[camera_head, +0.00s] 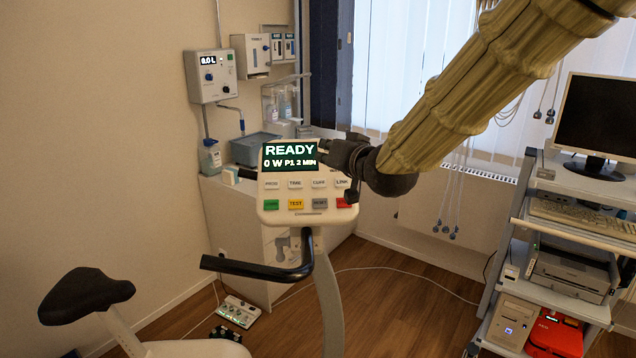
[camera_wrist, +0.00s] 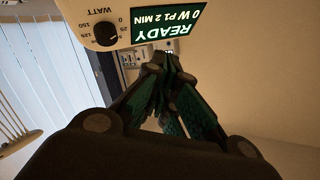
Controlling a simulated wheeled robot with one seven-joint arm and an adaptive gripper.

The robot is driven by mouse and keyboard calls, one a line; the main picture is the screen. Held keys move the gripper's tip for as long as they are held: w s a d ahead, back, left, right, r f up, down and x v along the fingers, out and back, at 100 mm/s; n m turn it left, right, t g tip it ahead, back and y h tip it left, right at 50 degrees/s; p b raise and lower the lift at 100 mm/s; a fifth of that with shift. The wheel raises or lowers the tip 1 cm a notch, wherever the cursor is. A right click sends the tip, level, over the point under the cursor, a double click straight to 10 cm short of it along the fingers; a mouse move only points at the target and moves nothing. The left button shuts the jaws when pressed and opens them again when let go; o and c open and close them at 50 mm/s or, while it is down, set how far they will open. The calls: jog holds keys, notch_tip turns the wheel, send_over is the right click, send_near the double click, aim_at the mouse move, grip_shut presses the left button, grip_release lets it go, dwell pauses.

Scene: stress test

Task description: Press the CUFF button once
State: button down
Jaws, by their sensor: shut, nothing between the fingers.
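The CUFF button (camera_head: 319,183) is a pale key in the upper key row of the ergometer console (camera_head: 268,214), between TIME (camera_head: 295,184) and LINK (camera_head: 342,183). The console's screen (camera_head: 290,157) reads "READY, 0 W P1 2 MIN". My gripper (camera_head: 324,150) is shut and empty, by the screen's right edge, above the CUFF button and apart from it. In the wrist view the closed fingertips (camera_wrist: 170,62) point towards the console, which appears upside down with its screen (camera_wrist: 163,24) and WATT dial (camera_wrist: 106,33). The CUFF button cannot be made out there.
The lower key row has green (camera_head: 271,205), yellow TEST (camera_head: 296,204), grey (camera_head: 319,203) and red (camera_head: 344,202) keys. A black handlebar (camera_head: 262,271) sits below the console, a saddle (camera_head: 86,295) at left. A cart (camera_head: 572,240) with a monitor stands at right.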

jog(key=shift+f, duration=0.1)
jog(key=shift+w+a+f+b, duration=0.1)
jog(key=shift+w+f+b, duration=0.45)
jog(key=shift+w+f, duration=0.5)
jog(key=shift+w+a+f+b, duration=0.1)
jog(key=shift+w+f+b, duration=0.55)
jog(key=shift+f, duration=0.55)
jog(key=shift+w+f+b, duration=0.45)
jog(key=shift+w+f, duration=0.55)
jog(key=shift+f, duration=0.15)
jog(key=shift+f, duration=0.15)
jog(key=shift+w+f, duration=0.2)
jog(key=shift+w, duration=0.05)
jog(key=shift+w+f+b, duration=0.2)
jog(key=shift+f+b, duration=0.1)
jog(key=shift+b, duration=0.15)
jog(key=shift+s+r, duration=0.1)
jog(key=shift+r, duration=0.05)
jog(key=shift+s+r, duration=0.4)
jog(key=shift+r, duration=0.1)
jog(key=shift+s+d+r+p, duration=0.1)
jog(key=shift+s+r+p, duration=0.4)
jog(key=shift+s+r, duration=0.4)
jog(key=shift+s+r+p, duration=0.5)
jog(key=shift+s+r, duration=0.15)
jog(key=shift+r, duration=0.4)
